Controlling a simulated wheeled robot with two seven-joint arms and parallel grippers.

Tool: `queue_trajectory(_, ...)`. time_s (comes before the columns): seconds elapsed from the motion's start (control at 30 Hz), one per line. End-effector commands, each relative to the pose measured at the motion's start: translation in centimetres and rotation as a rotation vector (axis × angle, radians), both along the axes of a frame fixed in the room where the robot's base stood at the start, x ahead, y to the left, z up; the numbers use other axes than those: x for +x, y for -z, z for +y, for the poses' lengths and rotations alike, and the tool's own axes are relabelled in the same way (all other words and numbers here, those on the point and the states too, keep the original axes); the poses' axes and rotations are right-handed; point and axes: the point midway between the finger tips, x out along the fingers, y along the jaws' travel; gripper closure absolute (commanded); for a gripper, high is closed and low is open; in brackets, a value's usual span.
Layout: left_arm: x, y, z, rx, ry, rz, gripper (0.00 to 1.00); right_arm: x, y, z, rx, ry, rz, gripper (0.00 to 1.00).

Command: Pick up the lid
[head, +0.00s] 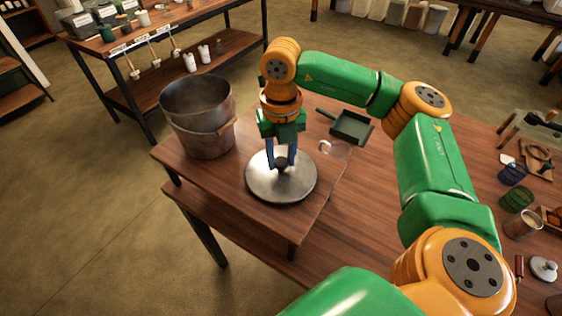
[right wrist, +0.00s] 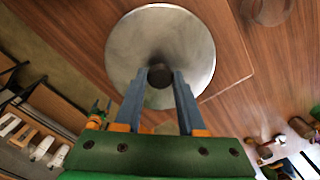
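The lid (head: 262,187) is a round grey metal disc with a dark knob on top. It lies flat on the wooden table, near the table's left end, and I see no clear gap under it. The lid also fills the top middle of the right wrist view (right wrist: 125,45). My right gripper (head: 282,163) points down over the lid's middle. Its two blue fingers stand on either side of the knob (right wrist: 160,76), close against it, and look shut on it. The fingers partly hide the knob in the head view. My left gripper is not in view.
A large metal bucket (head: 198,122) stands left of the lid. A green dustpan-like tray (head: 351,127) and a clear mug (head: 333,149) lie right of it. Jars, a cup and small items stand at the table's far right. A shelf (head: 140,92) is behind.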

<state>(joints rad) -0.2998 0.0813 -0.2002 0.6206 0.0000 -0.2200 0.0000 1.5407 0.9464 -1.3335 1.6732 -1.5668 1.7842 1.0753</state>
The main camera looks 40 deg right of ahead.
Motion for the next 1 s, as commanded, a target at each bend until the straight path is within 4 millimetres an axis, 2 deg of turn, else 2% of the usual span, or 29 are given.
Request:
queue_trajectory(0.03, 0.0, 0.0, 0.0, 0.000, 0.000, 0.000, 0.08, 0.0, 0.0, 0.0, 0.000, 0.000, 0.000, 0.92)
queue_trajectory(0.07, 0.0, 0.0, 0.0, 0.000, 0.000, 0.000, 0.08, 0.0, 0.0, 0.0, 0.000, 0.000, 0.000, 1.00)
queue_trajectory(0.47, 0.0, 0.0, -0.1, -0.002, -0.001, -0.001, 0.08, 0.0, -0.2, 0.0, 0.001, 0.000, -0.001, 1.00)
queue_trajectory(0.57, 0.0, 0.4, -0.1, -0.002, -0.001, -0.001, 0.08, 0.1, -1.6, 0.1, 0.001, -0.001, -0.004, 1.00)
queue_trajectory(0.7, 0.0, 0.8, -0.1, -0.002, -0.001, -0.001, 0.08, 0.1, -5.5, 0.1, 0.002, -0.001, -0.006, 1.00)
queue_trajectory(0.83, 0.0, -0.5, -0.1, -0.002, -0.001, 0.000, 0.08, 0.0, -9.0, 0.0, 0.000, -0.002, -0.003, 1.00)
queue_trajectory(0.9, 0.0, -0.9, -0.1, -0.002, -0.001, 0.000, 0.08, 0.0, -9.8, 0.1, -0.002, -0.027, -0.001, 1.00)
queue_trajectory(1.0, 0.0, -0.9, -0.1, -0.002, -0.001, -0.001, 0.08, -0.1, -9.8, 0.3, -0.004, -0.146, -0.002, 1.00)
